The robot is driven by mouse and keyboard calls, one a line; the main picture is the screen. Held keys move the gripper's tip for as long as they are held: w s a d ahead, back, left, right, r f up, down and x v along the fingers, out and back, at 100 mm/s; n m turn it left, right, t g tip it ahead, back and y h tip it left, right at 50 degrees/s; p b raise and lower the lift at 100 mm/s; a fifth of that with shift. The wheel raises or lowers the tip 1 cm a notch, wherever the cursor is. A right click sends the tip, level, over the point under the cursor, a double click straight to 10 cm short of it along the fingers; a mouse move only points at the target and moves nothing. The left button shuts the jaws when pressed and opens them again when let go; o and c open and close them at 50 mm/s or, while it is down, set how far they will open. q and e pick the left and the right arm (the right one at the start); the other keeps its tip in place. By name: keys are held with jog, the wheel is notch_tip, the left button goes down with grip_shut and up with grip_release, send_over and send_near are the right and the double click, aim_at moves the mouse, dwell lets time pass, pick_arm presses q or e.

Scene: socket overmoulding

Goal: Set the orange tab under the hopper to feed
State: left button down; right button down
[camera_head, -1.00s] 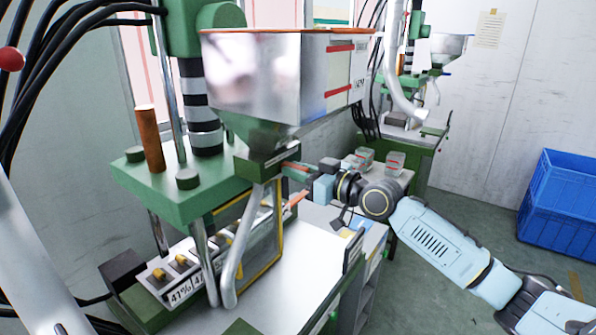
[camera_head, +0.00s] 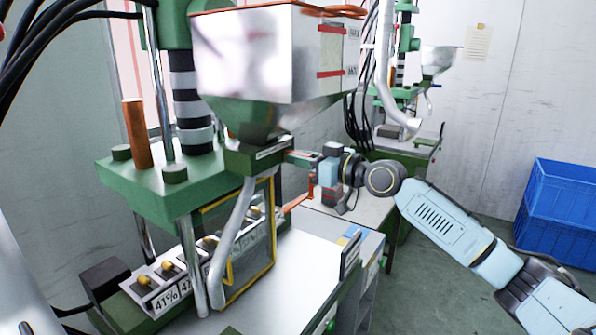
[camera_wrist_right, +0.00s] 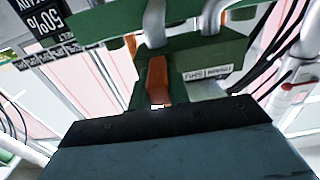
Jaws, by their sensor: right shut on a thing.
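The steel hopper (camera_head: 255,60) stands on a green neck (camera_head: 255,155) at the centre of the head view. The orange tab (camera_wrist_right: 158,80) shows in the right wrist view, under the green block with a white label, just beyond my dark gripper edge. My right gripper (camera_head: 300,158) reaches in from the right at the neck, shut on the tab. The fingers hide most of the tab in the head view, and its exact setting cannot be read. My left gripper is not in view.
The green press plate (camera_head: 165,190) and a bent steel pipe (camera_head: 228,245) stand left of and below the neck. A control panel with several yellow knobs (camera_head: 167,268) is at lower left. Blue crates (camera_head: 565,215) stand at far right. The white tabletop (camera_head: 285,285) is mostly clear.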

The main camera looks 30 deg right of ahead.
jog(key=shift+d+r, duration=0.15)
jog(key=c, duration=1.3)
grip_release()
jog(key=shift+w+d, duration=0.1)
jog(key=shift+s+d+f, duration=0.15)
jog(key=shift+s+f, duration=0.05)
jog(key=shift+s, duration=0.15)
jog(key=shift+b+v, duration=2.35)
jog(key=shift+v, duration=4)
